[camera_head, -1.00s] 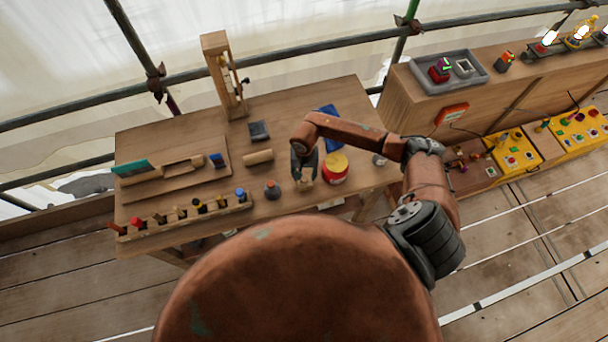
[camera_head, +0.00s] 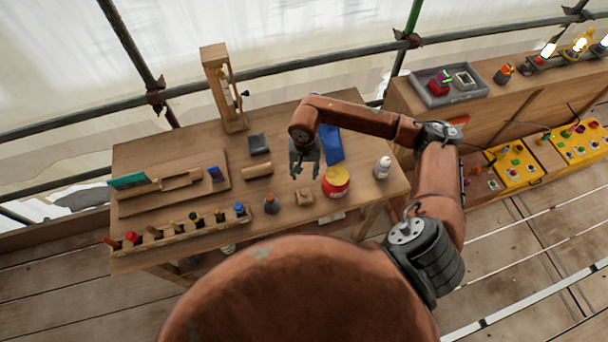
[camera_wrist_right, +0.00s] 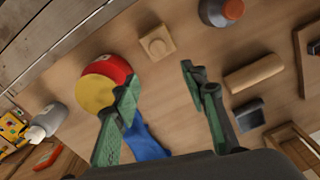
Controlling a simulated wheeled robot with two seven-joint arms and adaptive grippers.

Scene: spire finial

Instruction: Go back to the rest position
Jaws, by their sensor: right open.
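My right gripper (camera_head: 305,170) is open and empty above the workbench (camera_head: 200,250). In the right wrist view its two green-lined fingers (camera_wrist_right: 160,105) stand wide apart with bare wood between them. A small square wooden block with a round top (camera_head: 304,197) sits on the bench in front of the gripper, apart from it; it also shows in the right wrist view (camera_wrist_right: 156,42). A red jar with a yellow lid (camera_head: 336,181) stands just right of the gripper. My left gripper is not in view.
A blue cloth (camera_head: 331,143), a white bottle (camera_head: 382,167), a wooden cylinder (camera_head: 257,170) and a dark bottle with an orange cap (camera_head: 271,204) are around the gripper. A tool rack (camera_head: 185,232) lines the front edge. A wooden frame (camera_head: 222,88) stands at the back.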

